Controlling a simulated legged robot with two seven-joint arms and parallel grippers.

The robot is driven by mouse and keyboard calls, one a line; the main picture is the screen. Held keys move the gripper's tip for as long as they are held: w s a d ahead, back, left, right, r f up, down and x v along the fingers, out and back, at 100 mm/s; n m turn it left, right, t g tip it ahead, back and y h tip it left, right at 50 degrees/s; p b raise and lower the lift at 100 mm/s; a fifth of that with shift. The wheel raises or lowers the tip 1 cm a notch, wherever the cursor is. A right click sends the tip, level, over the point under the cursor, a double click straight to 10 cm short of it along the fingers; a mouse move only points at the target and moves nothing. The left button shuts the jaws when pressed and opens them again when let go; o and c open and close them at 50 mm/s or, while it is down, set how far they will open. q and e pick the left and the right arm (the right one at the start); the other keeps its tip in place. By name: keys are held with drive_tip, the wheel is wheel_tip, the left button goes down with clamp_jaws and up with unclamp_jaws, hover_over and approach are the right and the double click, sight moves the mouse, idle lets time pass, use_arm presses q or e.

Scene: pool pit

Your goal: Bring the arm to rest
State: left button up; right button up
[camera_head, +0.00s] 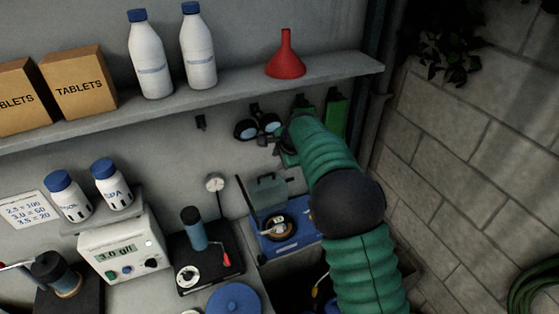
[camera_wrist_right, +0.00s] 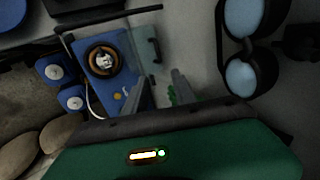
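My right arm, in a green ribbed sleeve (camera_head: 325,155) with a dark elbow, reaches up from the bottom right in the head view. Its gripper (camera_head: 281,150) is by the back wall, below the shelf and just below the hanging goggles (camera_head: 258,126). Its fingers are small and partly hidden there. In the right wrist view the two grey fingers of the gripper (camera_wrist_right: 160,88) stand apart, with nothing clearly held between them. The goggles (camera_wrist_right: 245,45) are beside the fingers in that view. My left gripper is not in view.
A shelf (camera_head: 220,97) above holds bottles, tablet boxes and a red funnel (camera_head: 286,56). Below stand a blue device (camera_head: 283,238), a black stand with a blue cylinder (camera_head: 195,228) and a white meter (camera_head: 125,245). A block wall (camera_head: 465,170) rises at right.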

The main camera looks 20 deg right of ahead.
drive_tip(key=s+a+f+n+g+b, duration=0.1)
drive_tip(key=s+a+f+n+b, duration=0.2)
drive_tip(key=s+f+n, duration=0.3)
drive_tip(key=s+a+f+n+g+b, duration=0.1)
drive_tip(key=s+a+f+n+b, duration=0.2)
drive_tip(key=s, duration=1.4)
drive_tip(key=s+a+f+n+g+b, duration=0.2)
drive_tip(key=s+f+n+b, duration=0.5)
drive_tip(key=f, duration=0.7)
drive_tip(key=s+a+n, duration=0.1)
drive_tip(key=s+n, duration=0.1)
drive_tip(key=s, duration=0.2)
drive_tip(key=shift+s+a+f, duration=0.25)
drive_tip(key=shift+s+a, duration=0.05)
